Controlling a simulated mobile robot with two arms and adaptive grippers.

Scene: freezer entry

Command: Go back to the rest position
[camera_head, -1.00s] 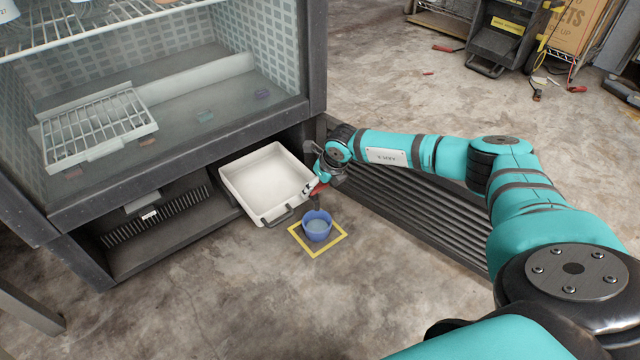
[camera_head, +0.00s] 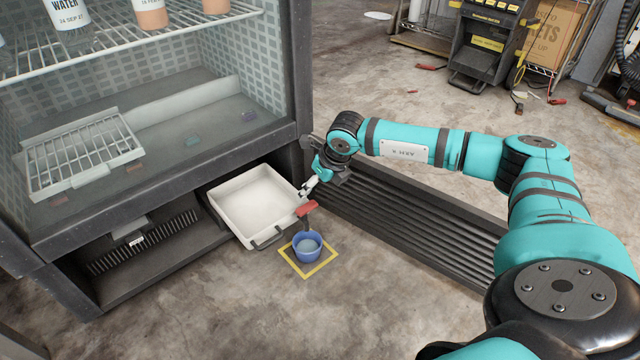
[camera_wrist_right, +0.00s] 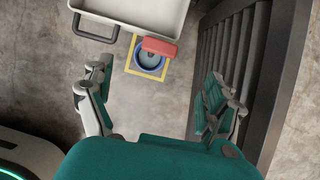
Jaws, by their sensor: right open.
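My right gripper (camera_head: 309,187) shows small in the head view, near the right edge of the white drawer tray (camera_head: 236,222). In the right wrist view the same gripper (camera_wrist_right: 157,102) has its fingers wide apart, with only floor between them. A blue bowl (camera_head: 306,256) stands on the floor inside a yellow square outline. A tool with a red head or handle (camera_head: 306,208) and a dark stem stands up from the bowl. In the right wrist view its red part (camera_wrist_right: 160,47) covers part of the bowl (camera_wrist_right: 147,66). My left gripper is not in view.
The glass-fronted freezer (camera_head: 180,170) stands at the left, with wire shelves and bottles inside. A dark ribbed panel (camera_head: 400,220) lies beneath my right arm. Equipment and a cardboard box (camera_head: 553,45) stand at the back right. Floor in front of the bowl is clear.

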